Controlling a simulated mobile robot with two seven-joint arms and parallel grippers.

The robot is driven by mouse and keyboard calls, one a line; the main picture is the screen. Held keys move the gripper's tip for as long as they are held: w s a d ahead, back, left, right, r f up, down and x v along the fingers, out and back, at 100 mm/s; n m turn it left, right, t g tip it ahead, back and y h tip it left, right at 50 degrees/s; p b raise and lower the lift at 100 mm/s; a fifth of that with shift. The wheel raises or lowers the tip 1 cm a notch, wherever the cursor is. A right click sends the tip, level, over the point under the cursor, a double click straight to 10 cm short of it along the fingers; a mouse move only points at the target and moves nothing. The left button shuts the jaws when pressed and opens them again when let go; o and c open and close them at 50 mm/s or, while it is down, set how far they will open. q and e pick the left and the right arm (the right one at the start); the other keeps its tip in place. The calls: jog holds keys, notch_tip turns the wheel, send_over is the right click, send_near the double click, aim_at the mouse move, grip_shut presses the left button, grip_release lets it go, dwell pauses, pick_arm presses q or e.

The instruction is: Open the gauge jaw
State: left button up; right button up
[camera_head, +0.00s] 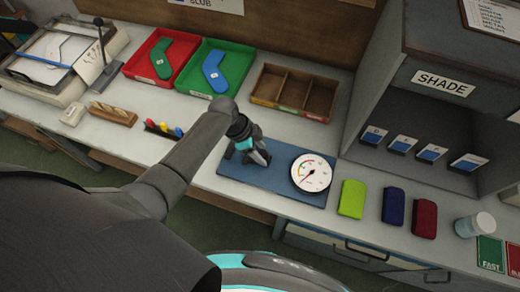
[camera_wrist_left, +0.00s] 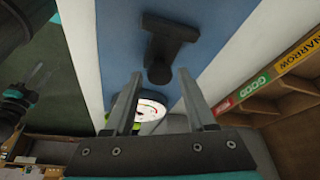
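The gauge has a round white dial (camera_head: 311,173) with coloured marks and a red needle, and sits on a blue mat (camera_head: 284,187). In the left wrist view the dial (camera_wrist_left: 152,107) shows partly between my fingers. A dark T-shaped part (camera_wrist_left: 168,40) lies on the blue mat just beyond my fingertips, perhaps the gauge jaw. My left gripper (camera_head: 258,157) is over the mat, left of the dial. In the left wrist view my left gripper (camera_wrist_left: 157,84) has its fingers apart with nothing gripped. What seems to be my right gripper (camera_wrist_left: 38,78) is small and unclear at the left edge.
Yellow-green (camera_head: 352,198), blue (camera_head: 393,205) and dark red (camera_head: 424,218) blocks lie right of the mat. A jar (camera_head: 475,225) stands farther right. Behind are a red tray (camera_head: 136,72), a green tray (camera_head: 238,86) and a wooden divided box (camera_head: 263,88). A grey shelf unit (camera_head: 395,80) rises at right.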

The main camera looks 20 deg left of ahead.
pick_arm(q)
grip_shut()
dwell(1.1)
